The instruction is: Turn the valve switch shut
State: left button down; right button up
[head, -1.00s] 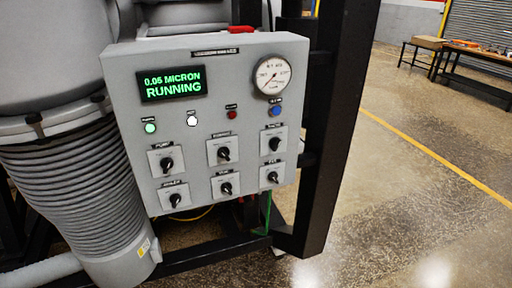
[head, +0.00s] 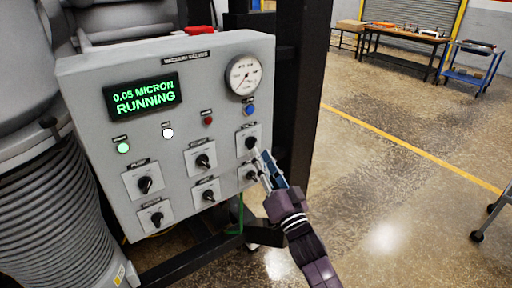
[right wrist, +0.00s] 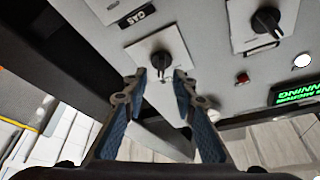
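The grey control panel (head: 110,75) carries two rows of black rotary switches on pale plates. I cannot read which one is the valve switch. The upper right switch (head: 248,143) stands just beyond my right gripper (head: 268,167), which partly covers the lower right switch (head: 249,175). In the right wrist view, turned upside down, my right gripper (right wrist: 157,82) is open. The upper right switch (right wrist: 161,62) shows between and just past its fingertips, its pointer near upright. I cannot tell whether the fingers touch it. My left gripper is out of view.
The green display (head: 142,95) reads 0.05 MICRON RUNNING. A round gauge (head: 244,75) is at the panel's upper right. A black frame post (head: 302,90) stands just right of the panel. Ribbed grey ducting (head: 50,205) is at left. Open floor lies at right.

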aim_at(254, 145)
jog(key=shift+x, duration=1.7)
jog(key=shift+a, duration=0.1)
grip_shut()
